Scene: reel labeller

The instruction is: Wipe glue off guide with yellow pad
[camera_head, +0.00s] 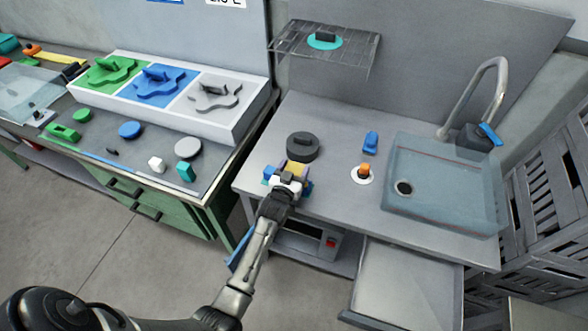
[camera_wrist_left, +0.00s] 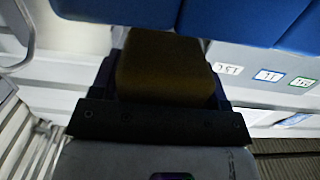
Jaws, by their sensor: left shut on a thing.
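My left gripper (camera_head: 290,178) is at the left front part of the grey worktop, shut on the yellow pad (camera_head: 298,168). In the left wrist view the pad (camera_wrist_left: 165,65) is a dark, shaded block held at the gripper's end. Blue parts (camera_wrist_left: 220,18) lie just beyond the pad there; a blue part (camera_head: 268,173) also shows beside the gripper in the head view. I cannot tell which part is the guide, or whether the pad touches it. No glue can be made out. My right gripper is not in view.
A dark round object (camera_head: 303,147) stands just behind the gripper. A white disc with an orange knob (camera_head: 364,173) and a small blue object (camera_head: 370,143) are to the right. The sink (camera_head: 445,190) is farther right. A wire shelf (camera_head: 325,50) hangs above the back.

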